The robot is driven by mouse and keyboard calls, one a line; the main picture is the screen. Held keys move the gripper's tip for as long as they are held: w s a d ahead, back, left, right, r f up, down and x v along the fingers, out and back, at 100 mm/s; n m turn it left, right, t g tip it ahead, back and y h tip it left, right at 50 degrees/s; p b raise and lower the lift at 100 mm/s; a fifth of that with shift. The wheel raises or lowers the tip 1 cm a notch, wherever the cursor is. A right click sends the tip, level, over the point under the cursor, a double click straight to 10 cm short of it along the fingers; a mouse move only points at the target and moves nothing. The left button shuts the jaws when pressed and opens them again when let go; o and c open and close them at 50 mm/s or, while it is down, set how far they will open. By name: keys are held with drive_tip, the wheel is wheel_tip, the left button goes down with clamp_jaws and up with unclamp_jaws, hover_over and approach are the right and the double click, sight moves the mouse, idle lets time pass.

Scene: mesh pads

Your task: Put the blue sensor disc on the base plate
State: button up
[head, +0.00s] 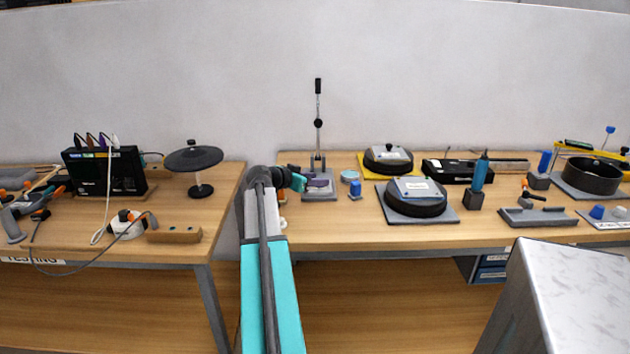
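A small pale-blue disc (350,175) lies on the right-hand bench, just right of a vertical stand; it looks like the sensor disc. The stand rises from a grey base plate (322,197). A small blue knob-like piece (355,190) sits in front of the disc. My gripper (304,180) is at the end of my teal arm, at the left side of the stand, left of the disc. A purple-grey part (319,183) shows beside it over the plate; I cannot tell whether it is held. The fingers are too small to read.
Two dark round units with labelled lids stand on a yellow mat (363,172) and a grey mat (447,217) to the right. A gap separates the left bench (180,245). A pale marbled surface (585,290) is near at lower right.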

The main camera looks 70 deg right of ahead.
drive_tip(key=v, duration=1.2)
drive_tip(key=shift+r+b, duration=0.15)
drive_tip(key=shift+b, duration=0.3)
